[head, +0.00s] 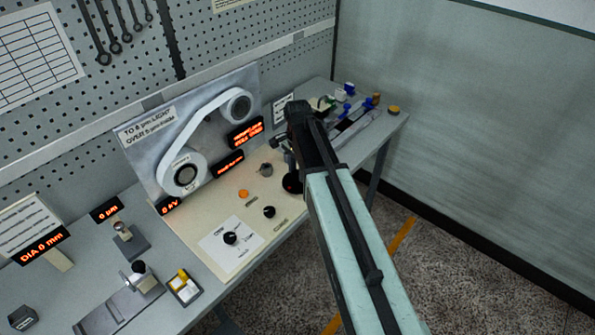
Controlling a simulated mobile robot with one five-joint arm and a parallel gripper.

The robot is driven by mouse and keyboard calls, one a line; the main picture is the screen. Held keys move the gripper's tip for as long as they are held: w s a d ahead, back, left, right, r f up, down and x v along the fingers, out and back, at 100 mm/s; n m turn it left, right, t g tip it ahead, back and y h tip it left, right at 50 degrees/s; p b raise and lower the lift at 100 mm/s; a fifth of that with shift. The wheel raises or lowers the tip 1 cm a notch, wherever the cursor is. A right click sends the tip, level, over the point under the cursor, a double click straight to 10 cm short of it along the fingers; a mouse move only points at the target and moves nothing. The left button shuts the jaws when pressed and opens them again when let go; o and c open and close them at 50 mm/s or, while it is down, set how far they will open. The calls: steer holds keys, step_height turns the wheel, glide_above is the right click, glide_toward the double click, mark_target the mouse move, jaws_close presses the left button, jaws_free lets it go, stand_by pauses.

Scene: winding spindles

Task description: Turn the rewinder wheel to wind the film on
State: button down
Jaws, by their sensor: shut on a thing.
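The winding machine has a grey upright panel (155,128) with a white film band (205,112) running between an upper right reel (238,106) and a lower left reel (185,174). A dark round wheel (292,184), apparently the rewinder wheel, shows at the right edge of the cream control deck, partly behind my arm. My gripper (284,146) is at the far end of my arm, just above this wheel. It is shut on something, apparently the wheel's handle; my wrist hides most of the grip.
The deck carries black knobs (230,238), an orange button (243,193) and lit red displays (228,163). Small gauges (138,270) stand at the front left of the bench. Several small parts (345,92) lie at the back right. Open floor (425,262) lies right of the bench.

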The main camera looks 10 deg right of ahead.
mark_target(297, 173)
steer(key=c, duration=0.9)
jaws_free()
steer(key=shift+o, duration=0.2)
step_height(297, 173, up, 8)
steer(key=p, duration=0.8)
steer(key=shift+f, duration=0.15)
